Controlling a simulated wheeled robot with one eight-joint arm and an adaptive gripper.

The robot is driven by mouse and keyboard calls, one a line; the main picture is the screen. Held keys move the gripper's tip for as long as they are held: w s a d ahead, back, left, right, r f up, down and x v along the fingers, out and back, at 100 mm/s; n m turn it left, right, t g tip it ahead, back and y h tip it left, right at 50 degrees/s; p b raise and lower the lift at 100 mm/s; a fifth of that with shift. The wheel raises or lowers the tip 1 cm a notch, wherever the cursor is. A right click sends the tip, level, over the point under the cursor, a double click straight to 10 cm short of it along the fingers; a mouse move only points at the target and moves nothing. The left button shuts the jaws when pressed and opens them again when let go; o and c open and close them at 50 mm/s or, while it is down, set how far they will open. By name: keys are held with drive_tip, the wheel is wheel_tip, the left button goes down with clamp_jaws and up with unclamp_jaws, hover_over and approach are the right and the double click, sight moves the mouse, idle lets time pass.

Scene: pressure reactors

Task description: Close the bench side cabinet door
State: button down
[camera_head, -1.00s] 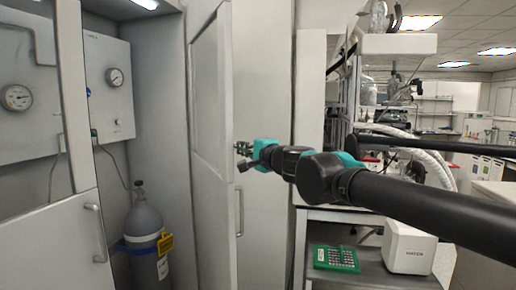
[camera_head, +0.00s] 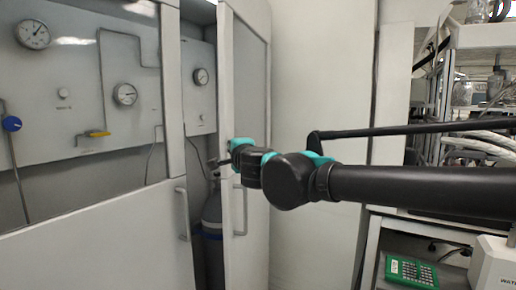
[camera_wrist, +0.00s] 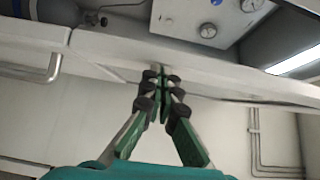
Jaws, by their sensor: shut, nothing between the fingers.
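The cabinet door (camera_head: 247,130) is a tall pale grey panel with a vertical bar handle (camera_head: 241,212). It stands partly open, leaving a narrow gap to its left. A grey gas cylinder (camera_head: 212,215) shows inside that gap. My gripper (camera_head: 219,162) is at the door's left edge, above the handle; whether it touches is hard to tell. In the wrist view my gripper (camera_wrist: 160,76) has its green and black fingers together and empty, with the tips close to a pale panel edge.
To the left, another cabinet front (camera_head: 110,235) has its own handle (camera_head: 183,213). Gauges (camera_head: 125,94) show behind it. To the right are a pale wall and a bench shelf with a green rack (camera_head: 411,271) and a white device (camera_head: 495,265).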

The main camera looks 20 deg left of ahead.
drive_tip(key=a, duration=1.1)
drive_tip(key=shift+s, duration=0.25)
drive_tip(key=shift+a, duration=0.1)
